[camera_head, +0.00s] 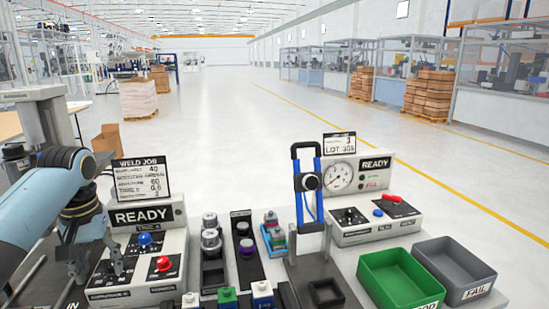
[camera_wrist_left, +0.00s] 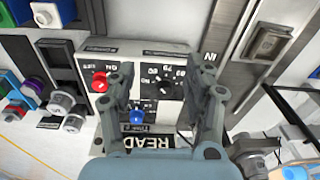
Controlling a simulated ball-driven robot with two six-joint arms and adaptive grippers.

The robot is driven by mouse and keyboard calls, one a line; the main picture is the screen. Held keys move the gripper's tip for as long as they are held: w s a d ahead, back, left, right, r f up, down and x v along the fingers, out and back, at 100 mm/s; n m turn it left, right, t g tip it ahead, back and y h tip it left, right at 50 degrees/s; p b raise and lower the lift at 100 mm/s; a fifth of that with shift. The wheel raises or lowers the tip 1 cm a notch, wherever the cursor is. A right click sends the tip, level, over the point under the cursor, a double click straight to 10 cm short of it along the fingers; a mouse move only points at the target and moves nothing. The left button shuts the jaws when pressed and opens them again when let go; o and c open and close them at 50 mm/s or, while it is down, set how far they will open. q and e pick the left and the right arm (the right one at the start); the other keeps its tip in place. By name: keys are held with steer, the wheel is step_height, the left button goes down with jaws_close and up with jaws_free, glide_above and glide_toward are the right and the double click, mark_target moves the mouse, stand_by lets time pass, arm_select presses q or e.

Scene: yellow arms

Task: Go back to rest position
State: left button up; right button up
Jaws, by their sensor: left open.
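My left gripper (camera_head: 82,268) is at the lower left of the head view, at the left part of the weld control box (camera_head: 172,218). In the left wrist view my left gripper (camera_wrist_left: 170,86) has its two fingers apart, with nothing between them. The box's black knob (camera_wrist_left: 166,88) shows between the fingers, the red button (camera_wrist_left: 99,82) beside one finger, and the blue button (camera_wrist_left: 137,117) nearer the wrist. Whether a finger touches the box I cannot tell. My right gripper is in neither view.
Right of the box stand part holders with small parts (camera_head: 211,240), a blue-handled press (camera_head: 308,200), a gauge box (camera_head: 365,200), a green bin (camera_head: 372,282) and a grey bin (camera_head: 447,252). A weld job sign (camera_head: 140,180) stands behind the box. Open floor lies beyond the bench.

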arm_select(q)
steer(key=s+d+f+m, duration=0.15)
steer(key=s+f, duration=0.25)
steer(key=s, duration=0.4)
steer(key=s+d+r+m+t, duration=0.1)
steer(key=s+d+r+t, duration=0.15)
steer(key=s, duration=0.85)
steer(key=s+d+r+m+t, duration=0.1)
steer(key=s+d+r+m, duration=0.2)
steer(key=s, duration=0.9)
step_height(320, 180, down, 33)
steer(key=a+n+g+b, duration=0.2)
steer(key=b, duration=0.7)
steer(key=s+f+b, duration=0.4)
steer(key=s+f, duration=0.6)
steer(key=f, duration=0.3)
steer(key=s+a+f+g+b, duration=0.1)
steer(key=s+f+b, duration=0.4)
steer(key=s+f, duration=0.4)
step_height(320, 180, down, 6)
steer(key=shift+s+r, duration=0.25)
steer(key=shift+s, duration=0.1)
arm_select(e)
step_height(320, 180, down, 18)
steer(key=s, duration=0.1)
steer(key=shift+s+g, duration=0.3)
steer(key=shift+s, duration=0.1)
